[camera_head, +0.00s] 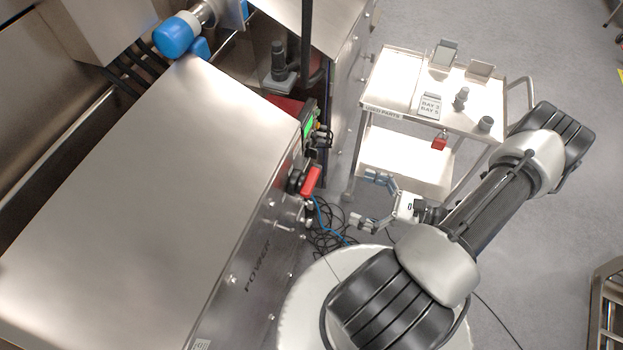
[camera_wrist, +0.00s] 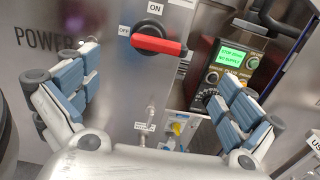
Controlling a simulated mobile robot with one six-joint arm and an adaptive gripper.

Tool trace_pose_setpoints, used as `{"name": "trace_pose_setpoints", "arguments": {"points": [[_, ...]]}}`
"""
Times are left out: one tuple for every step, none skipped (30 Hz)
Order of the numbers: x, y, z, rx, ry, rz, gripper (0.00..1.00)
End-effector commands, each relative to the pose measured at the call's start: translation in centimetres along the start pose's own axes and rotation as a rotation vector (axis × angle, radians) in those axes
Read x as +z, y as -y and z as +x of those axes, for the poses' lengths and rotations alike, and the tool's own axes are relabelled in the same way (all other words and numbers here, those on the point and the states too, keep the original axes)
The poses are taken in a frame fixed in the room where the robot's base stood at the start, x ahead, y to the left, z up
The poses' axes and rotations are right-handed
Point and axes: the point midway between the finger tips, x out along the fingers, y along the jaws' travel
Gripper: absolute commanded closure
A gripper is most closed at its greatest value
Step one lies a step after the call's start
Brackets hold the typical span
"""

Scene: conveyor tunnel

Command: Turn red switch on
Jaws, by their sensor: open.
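The red switch (camera_wrist: 160,45) is a red handle on a dark round base, on the steel POWER panel (camera_wrist: 105,70). In the wrist view its handle lies nearly level, with its left end by the OFF label (camera_wrist: 124,30); the ON label (camera_wrist: 155,8) is above. The switch also shows side-on in the head view (camera_head: 311,181), on the cabinet's right face. My gripper (camera_head: 367,200) is open and empty, to the right of the switch and apart from it. In the wrist view its blue-grey fingers (camera_wrist: 160,78) are spread wide, with the switch ahead between and above them.
A control box with a green screen (camera_wrist: 238,60) is right of the switch. A yellow-marked socket (camera_wrist: 178,128) is below it. A white trolley (camera_head: 387,92) with small parts stands behind my gripper. Cables (camera_head: 328,232) lie on the floor beside the cabinet (camera_head: 165,165).

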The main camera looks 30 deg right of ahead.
Motion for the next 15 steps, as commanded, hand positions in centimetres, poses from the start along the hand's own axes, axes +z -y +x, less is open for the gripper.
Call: {"name": "trace_pose_setpoints", "arguments": {"points": [[0.0,-0.1,1.3,0.007,0.0,0.001,0.0],[0.0,-0.2,2.0,0.008,0.0,0.002,0.0],[0.0,-0.2,2.9,0.008,0.0,0.002,0.0],[-0.1,-0.1,3.5,0.008,0.0,0.001,0.0],[-0.1,-0.2,4.2,0.008,0.0,0.001,0.0],[-0.1,-0.2,5.1,0.009,-0.001,0.002,0.0],[-0.1,-0.2,5.8,0.009,-0.001,0.0,0.0],[-0.1,-0.2,6.4,0.009,-0.001,0.0,0.0],[-0.1,-0.2,7.3,0.009,-0.001,0.001,0.0],[-0.1,-0.2,7.9,0.009,-0.002,0.001,0.0],[-0.1,-0.2,8.5,0.009,-0.002,-0.001,0.0],[-0.1,-0.2,9.3,0.009,-0.001,-0.001,0.0],[-0.1,-0.2,9.8,0.008,-0.001,0.0,0.0],[-0.1,-0.2,10.3,0.008,-0.001,0.0,0.0],[-0.1,-0.2,11.0,0.007,-0.001,0.0,0.0]]}}
